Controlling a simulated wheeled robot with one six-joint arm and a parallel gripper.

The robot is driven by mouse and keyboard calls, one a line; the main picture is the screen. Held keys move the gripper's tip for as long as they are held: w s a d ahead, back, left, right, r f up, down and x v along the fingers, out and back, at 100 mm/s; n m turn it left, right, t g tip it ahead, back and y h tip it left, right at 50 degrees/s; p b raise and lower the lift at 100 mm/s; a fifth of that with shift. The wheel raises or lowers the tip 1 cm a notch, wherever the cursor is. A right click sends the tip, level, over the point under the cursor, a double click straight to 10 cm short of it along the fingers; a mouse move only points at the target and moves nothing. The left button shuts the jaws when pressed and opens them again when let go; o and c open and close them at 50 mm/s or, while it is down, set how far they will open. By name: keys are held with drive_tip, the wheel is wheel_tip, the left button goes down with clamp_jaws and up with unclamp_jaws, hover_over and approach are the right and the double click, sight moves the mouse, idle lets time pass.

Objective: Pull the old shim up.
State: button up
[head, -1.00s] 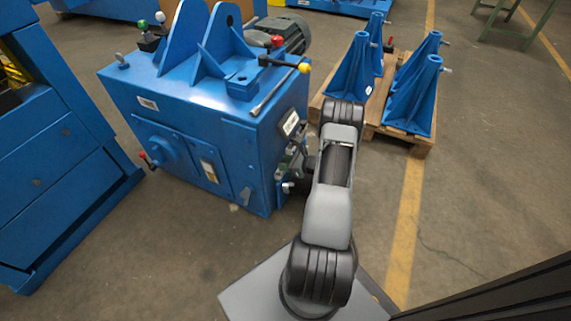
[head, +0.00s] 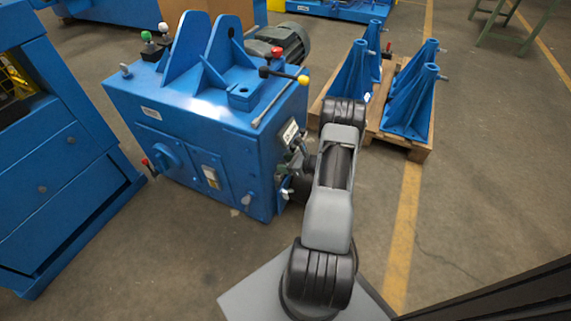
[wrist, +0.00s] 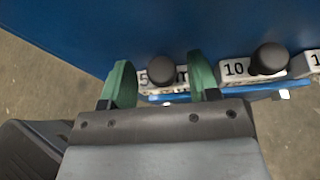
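In the wrist view, a black round knob (wrist: 162,69) stands on a white block marked 5 mm (wrist: 146,81), partly hidden by my fingers. A second black knob (wrist: 270,58) stands on a white block marked 10 (wrist: 234,69) to its right. The frames do not show which block is the old shim. My gripper (wrist: 160,76) is open, with one green finger left of the 5 mm knob and one right of it, gaps showing on both sides.
A third white block (wrist: 313,62) shows at the wrist view's right edge. A blue strip (wrist: 175,97) runs along the blocks. In the head view, a lever with a yellow knob (head: 303,79) sits atop the machine. A pallet (head: 408,147) of blue stands is behind my arm.

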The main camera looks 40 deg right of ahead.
drive_tip(key=p+v, duration=0.3)
drive_tip(key=v, duration=1.1)
drive_tip(key=shift+w+p, duration=0.1)
drive_tip(key=shift+p, duration=0.3)
drive_tip(key=shift+r, duration=0.1)
